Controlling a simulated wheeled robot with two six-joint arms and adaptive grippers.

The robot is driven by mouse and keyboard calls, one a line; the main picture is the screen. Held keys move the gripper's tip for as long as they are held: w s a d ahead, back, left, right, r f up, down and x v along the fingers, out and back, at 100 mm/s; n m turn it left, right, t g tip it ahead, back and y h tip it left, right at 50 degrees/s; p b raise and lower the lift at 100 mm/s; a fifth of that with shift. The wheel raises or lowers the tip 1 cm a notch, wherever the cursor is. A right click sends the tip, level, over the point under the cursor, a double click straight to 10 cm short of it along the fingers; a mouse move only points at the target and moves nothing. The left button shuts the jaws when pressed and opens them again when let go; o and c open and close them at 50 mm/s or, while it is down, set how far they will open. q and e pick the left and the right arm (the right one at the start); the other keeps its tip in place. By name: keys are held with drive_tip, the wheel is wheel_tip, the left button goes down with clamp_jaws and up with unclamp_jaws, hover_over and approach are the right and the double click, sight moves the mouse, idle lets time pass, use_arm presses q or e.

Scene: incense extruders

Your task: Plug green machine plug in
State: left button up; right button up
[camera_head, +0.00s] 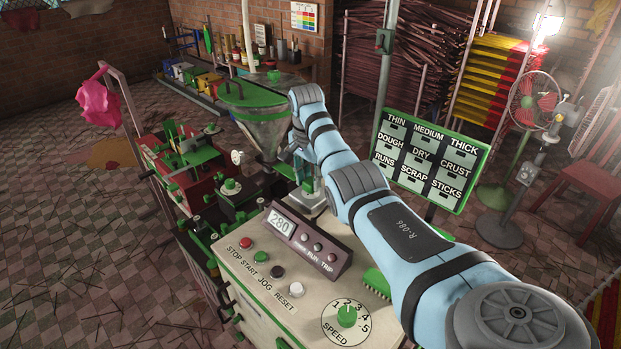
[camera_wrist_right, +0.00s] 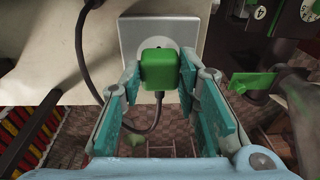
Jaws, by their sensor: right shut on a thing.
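The green plug (camera_wrist_right: 159,69) is a boxy block with a dark cord running from its near end. My right gripper (camera_wrist_right: 158,78) is shut on it, with teal fingers on either side. The plug lines up with the pale round socket on a grey metal plate (camera_wrist_right: 137,32). It looks close to or against the socket; I cannot tell whether it is fully in. In the head view my right gripper (camera_head: 306,172) is beyond the control cabinet, by the grey plate (camera_head: 314,205), and my arm partly hides it. The plug is not clear there. My left gripper is not in view.
The cream control cabinet (camera_head: 262,300) has buttons, a speed dial and a display reading 280. A green-rimmed hopper (camera_head: 262,125) stands behind it. A labelled board (camera_head: 430,155) stands right of my arm.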

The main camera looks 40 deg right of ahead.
sight(308, 184)
drive_tip(key=shift+f, duration=0.6)
idle(0.7)
drive_tip(key=o, duration=1.2)
drive_tip(key=shift+c, duration=0.2)
drive_tip(key=r, duration=0.5)
drive_tip(key=a+r, duration=0.1)
drive_tip(key=r, duration=0.1)
drive_tip(key=shift+s+r, duration=0.2)
drive_tip(key=shift+r, duration=0.1)
drive_tip(key=shift+f, duration=0.1)
